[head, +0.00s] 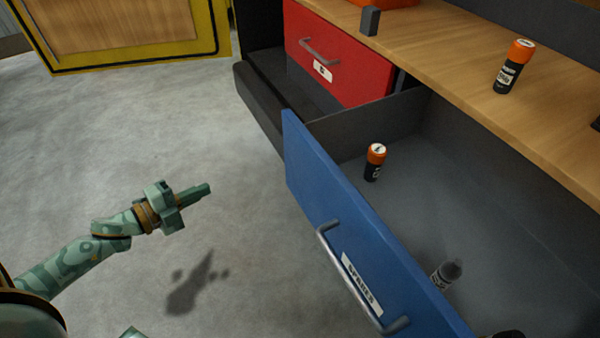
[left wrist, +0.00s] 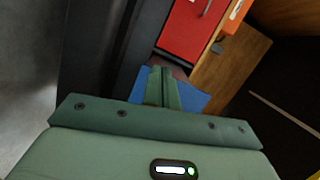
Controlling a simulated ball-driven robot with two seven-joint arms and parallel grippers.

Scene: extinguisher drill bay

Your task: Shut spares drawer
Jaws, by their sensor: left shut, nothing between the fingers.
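The spares drawer (head: 310,185) has a blue front with a grey bar handle (head: 345,275) and a label reading SPARES. It is pulled well out from under the wooden bench top. Inside it stand a small orange-capped black canister (head: 375,162) and a grey item (head: 446,274). A dark object is partly cut off at the bottom edge. My left gripper (head: 203,190) is shut and empty, in the open to the left of the blue front, not touching it. In the left wrist view the gripper (left wrist: 162,85) has a piece of blue (left wrist: 193,100) behind its fingers. My right gripper is not seen.
A red drawer (head: 340,60) with a handle sits behind the blue one. The wooden bench top (head: 455,60) holds another orange-capped canister (head: 514,67) and a small dark block (head: 370,20). A yellow-edged wooden panel (head: 130,30) stands at upper left. The grey floor (head: 150,130) between is clear.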

